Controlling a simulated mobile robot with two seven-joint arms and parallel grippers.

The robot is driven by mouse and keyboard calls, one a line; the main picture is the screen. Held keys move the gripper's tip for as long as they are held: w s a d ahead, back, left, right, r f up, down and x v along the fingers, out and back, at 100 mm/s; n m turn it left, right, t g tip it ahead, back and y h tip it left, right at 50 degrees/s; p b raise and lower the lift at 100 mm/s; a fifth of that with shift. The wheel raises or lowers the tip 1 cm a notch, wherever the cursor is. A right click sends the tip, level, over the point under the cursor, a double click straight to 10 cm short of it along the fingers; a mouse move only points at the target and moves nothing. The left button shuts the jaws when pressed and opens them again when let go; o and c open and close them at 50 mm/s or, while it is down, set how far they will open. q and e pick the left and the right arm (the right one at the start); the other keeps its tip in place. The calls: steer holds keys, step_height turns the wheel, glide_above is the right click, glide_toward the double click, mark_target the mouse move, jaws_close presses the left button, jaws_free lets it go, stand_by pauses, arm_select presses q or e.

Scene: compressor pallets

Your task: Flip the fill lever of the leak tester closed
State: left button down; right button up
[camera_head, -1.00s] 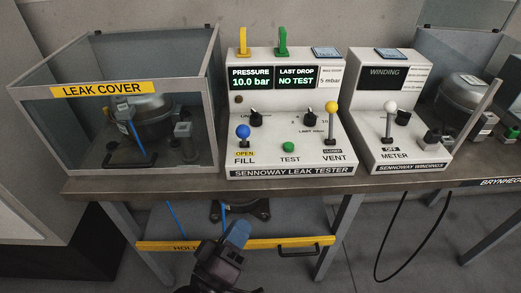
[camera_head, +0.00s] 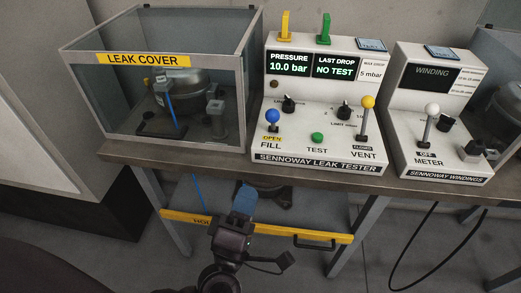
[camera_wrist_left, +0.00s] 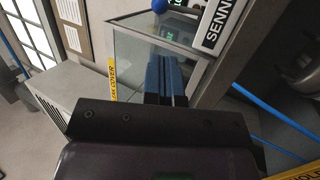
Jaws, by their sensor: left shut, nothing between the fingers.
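The leak tester (camera_head: 320,158) is a white console on the bench. Its fill lever (camera_head: 272,120) has a blue ball knob and stands up above a yellow OPEN label over the word FILL. The display reads PRESSURE 10.0 bar and LAST DROP NO TEST. My left gripper (camera_head: 243,198) is below and in front of the bench edge, apart from the lever, with its blue fingers shut and empty. In the left wrist view the shut fingers (camera_wrist_left: 165,78) point toward the glass cover, and the blue knob (camera_wrist_left: 159,6) shows at the top edge. My right gripper is not in view.
The glass leak cover (camera_head: 170,125) stands left of the tester, with a compressor inside. The vent lever (camera_head: 367,103) has a yellow knob. The windings tester (camera_head: 436,120) stands to the right. A yellow-edged shelf (camera_head: 325,238) is under the bench (camera_head: 225,165).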

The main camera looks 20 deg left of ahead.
mark_target(271, 122)
arm_select(q)
steer(key=p+x, duration=0.1)
steer(key=x, duration=1.1)
steer(key=shift+s+r, duration=0.1)
steer(key=shift+x, duration=0.95)
